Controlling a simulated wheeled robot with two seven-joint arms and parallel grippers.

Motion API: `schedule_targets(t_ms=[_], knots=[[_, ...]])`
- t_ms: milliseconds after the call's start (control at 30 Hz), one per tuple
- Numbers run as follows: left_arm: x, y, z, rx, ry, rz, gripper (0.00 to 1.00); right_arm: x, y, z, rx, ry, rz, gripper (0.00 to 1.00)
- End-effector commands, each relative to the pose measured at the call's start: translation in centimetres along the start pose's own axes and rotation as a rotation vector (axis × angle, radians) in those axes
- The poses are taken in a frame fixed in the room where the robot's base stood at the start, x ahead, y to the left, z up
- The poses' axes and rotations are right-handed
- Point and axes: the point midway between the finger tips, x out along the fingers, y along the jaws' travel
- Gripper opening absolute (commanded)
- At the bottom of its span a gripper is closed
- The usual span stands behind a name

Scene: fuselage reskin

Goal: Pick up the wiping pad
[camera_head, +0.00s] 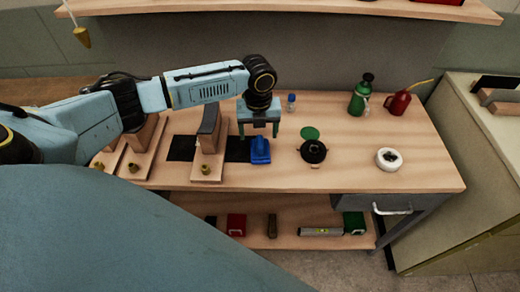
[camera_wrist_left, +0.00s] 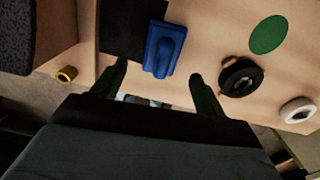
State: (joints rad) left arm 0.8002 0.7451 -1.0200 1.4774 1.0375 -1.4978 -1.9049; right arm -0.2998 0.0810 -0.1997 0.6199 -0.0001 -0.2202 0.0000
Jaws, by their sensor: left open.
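The wiping pad, a blue block with a raised handle (camera_head: 260,150), lies on the wooden workbench (camera_head: 430,172), at the edge of a black mat (camera_head: 181,148). In the left wrist view the blue pad (camera_wrist_left: 163,48) shows ahead of the fingers, between their lines. My left gripper (camera_head: 258,131) is open and empty, pointing down just behind the pad, with its green fingers spread. The left wrist view shows both fingertips (camera_wrist_left: 155,83) apart, with nothing between them. My right gripper is not in view.
A wooden stand with a dark top (camera_head: 209,145) is close left of the gripper. A black round container (camera_head: 313,151), green disc (camera_head: 310,133) and white roll (camera_head: 388,159) are to the right. A green bottle (camera_head: 361,95) and red oil can (camera_head: 398,102) stand behind.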

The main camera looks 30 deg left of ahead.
Motion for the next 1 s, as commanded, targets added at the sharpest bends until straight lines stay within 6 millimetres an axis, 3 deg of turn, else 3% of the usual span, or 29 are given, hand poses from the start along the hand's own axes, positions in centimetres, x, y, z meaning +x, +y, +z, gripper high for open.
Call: schedule_targets(t_ms=[167,500,767,1000], knots=[[1.2,-0.1,0.0,0.000,0.001,0.000,0.73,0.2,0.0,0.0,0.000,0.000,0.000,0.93],[5.7,-0.4,0.1,0.000,0.000,0.000,0.73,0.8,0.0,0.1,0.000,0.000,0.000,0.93],[5.9,-0.4,0.1,0.001,-0.001,-0.001,0.73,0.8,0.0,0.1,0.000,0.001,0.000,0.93],[5.9,-0.4,0.1,0.000,-0.001,-0.001,0.44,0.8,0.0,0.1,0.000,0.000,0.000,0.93]])
